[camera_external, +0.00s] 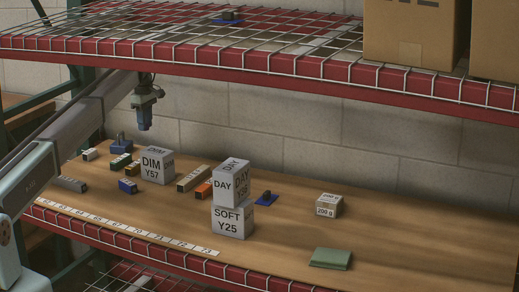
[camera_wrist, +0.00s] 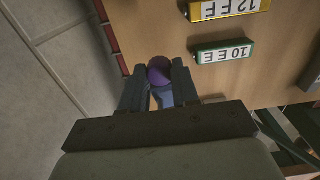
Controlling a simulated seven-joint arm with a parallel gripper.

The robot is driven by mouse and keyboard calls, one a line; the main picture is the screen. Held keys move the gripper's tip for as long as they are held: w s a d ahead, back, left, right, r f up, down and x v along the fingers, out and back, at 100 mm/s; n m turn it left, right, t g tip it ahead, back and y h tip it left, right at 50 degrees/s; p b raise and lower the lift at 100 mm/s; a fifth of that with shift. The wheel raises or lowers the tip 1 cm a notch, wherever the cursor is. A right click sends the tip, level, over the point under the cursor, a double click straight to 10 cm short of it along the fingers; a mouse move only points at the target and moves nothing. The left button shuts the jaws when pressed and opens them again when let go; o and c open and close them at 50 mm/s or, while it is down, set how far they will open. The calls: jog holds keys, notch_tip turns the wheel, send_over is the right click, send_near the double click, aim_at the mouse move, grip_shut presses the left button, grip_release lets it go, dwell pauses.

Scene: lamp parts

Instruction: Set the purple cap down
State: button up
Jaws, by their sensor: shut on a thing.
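The purple cap (camera_wrist: 159,70) is between the two dark fingers of my gripper (camera_wrist: 160,75) in the wrist view, close to their tips. A blue-grey piece (camera_wrist: 166,97) shows behind the cap, between the fingers; I cannot tell whether it joins the cap. In the external view my gripper (camera_external: 144,126) points down and hangs above the shelf board, over the left part. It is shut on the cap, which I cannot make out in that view.
A blue base with a peg (camera_external: 121,143) stands back left. Several small labelled boxes, a DIM block (camera_external: 157,166) and a DAY block (camera_external: 231,184) on a SOFT block (camera_external: 232,219) stand on the wooden board. A green pad (camera_external: 330,258) lies front right. The wire shelf (camera_external: 250,45) is overhead.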

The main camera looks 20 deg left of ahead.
jog(key=shift+a, duration=0.5)
jog(key=shift+a+f, duration=0.1)
jog(key=shift+f, duration=4.9)
jog(key=shift+f, duration=0.1)
jog(key=o, duration=1)
notch_tip(320, 180, up, 12)
jog(key=shift+r, duration=0.15)
